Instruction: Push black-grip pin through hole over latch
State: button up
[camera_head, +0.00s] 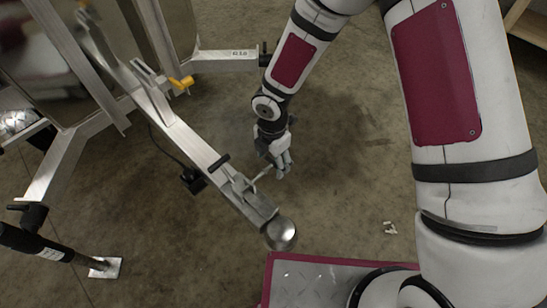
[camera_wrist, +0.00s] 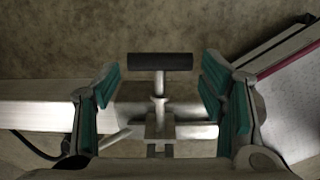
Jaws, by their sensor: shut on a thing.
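The black-grip pin shows in the wrist view as a dark crossbar (camera_wrist: 160,62) on a thin metal shank. The teal-padded fingers of my gripper (camera_wrist: 160,85) stand at either end of the grip, shut on it. In the head view my gripper (camera_head: 281,162) is to the right of the drawbar (camera_head: 185,140), and the pin's pale shank (camera_head: 263,175) runs from it toward the latch fittings (camera_head: 240,187) near the drawbar's end. The fingers hide the grip there. The hole is not clearly visible, and I cannot tell how deep the shank sits.
A silver ball-shaped end (camera_head: 281,233) tips the drawbar. A dark crosspiece (camera_head: 219,163) lies over the bar, and a yellow clip (camera_head: 181,84) sits farther up. A red-edged metal plate (camera_head: 310,272) is below. Bare concrete floor lies to the right of my gripper.

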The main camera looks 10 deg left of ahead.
aim_at(260, 175)
jog(key=shift+s+a+b, duration=0.35)
jog(key=shift+s+a, duration=0.4)
jog(key=shift+s, duration=0.2)
jog(key=shift+s+a+b, duration=0.3)
jog(key=shift+s+a, duration=0.45)
jog(key=shift+s, duration=0.2)
jog(key=o, duration=1.3)
notch_tip(260, 175, up, 12)
dwell(0.4)
